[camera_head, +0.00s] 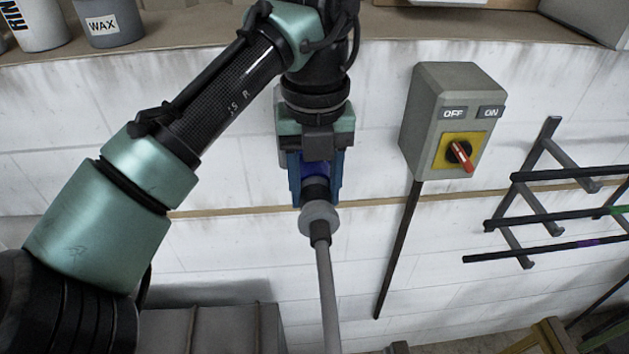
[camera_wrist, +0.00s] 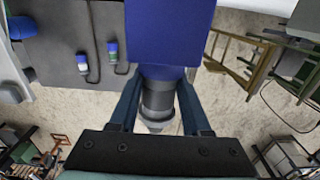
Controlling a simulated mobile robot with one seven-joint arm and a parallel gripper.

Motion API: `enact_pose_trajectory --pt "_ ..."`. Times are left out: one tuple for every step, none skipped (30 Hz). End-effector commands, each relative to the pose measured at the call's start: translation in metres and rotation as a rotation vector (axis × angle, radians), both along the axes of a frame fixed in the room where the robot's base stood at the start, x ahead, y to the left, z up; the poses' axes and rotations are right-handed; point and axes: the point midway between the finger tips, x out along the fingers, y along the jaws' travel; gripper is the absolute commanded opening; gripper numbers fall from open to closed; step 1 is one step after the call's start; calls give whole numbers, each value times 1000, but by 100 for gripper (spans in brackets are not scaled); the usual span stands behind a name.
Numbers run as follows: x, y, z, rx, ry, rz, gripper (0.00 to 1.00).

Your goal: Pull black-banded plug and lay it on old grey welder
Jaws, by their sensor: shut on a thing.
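My gripper (camera_head: 316,188) is in front of the white wall, pointing down in the head view. It is shut on a plug whose round grey end (camera_head: 319,218) shows below the fingers, with a grey cable (camera_head: 328,290) running down. In the wrist view the plug's dark grey body (camera_wrist: 158,98) sits between the fingers, directly against a blue block (camera_wrist: 170,35). I cannot tell whether the block is a socket or part of the plug. The black band is not clearly seen. A grey box (camera_head: 215,330) at the bottom left may be the welder; only its top shows.
A grey switch box (camera_head: 452,120) with a red knob is on the wall to the right. A rack of rods (camera_head: 545,205) stands farther right. Tins (camera_head: 108,22) stand on the shelf above. The wrist view shows blue-ended plugs (camera_wrist: 82,64) on a grey panel (camera_wrist: 60,40).

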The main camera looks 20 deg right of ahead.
Motion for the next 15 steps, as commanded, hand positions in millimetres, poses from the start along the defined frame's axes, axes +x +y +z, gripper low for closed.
enact_pose_trajectory --pt "-2 0 0 -1 -1 -1 0" --pt "-3 1 0 -1 -1 -1 0" --pt "-4 1 1 -1 -2 -1 0" --pt "-5 1 1 -1 -2 0 0" --pt "-6 2 1 -1 -2 0 0" --pt "-7 2 1 -2 -3 0 0" --pt "-8 2 1 -2 -3 1 0" --pt "-9 2 1 -2 -3 1 0" --pt "-11 3 1 -2 -3 1 0" --pt "-12 3 1 -2 -3 0 0" --pt "-13 3 1 -2 -3 0 0" --pt "-14 3 0 0 -2 -1 0" --pt "-15 3 0 0 -2 0 0" --pt "-17 4 0 0 -1 0 0" --pt "-18 4 0 0 -1 0 0"
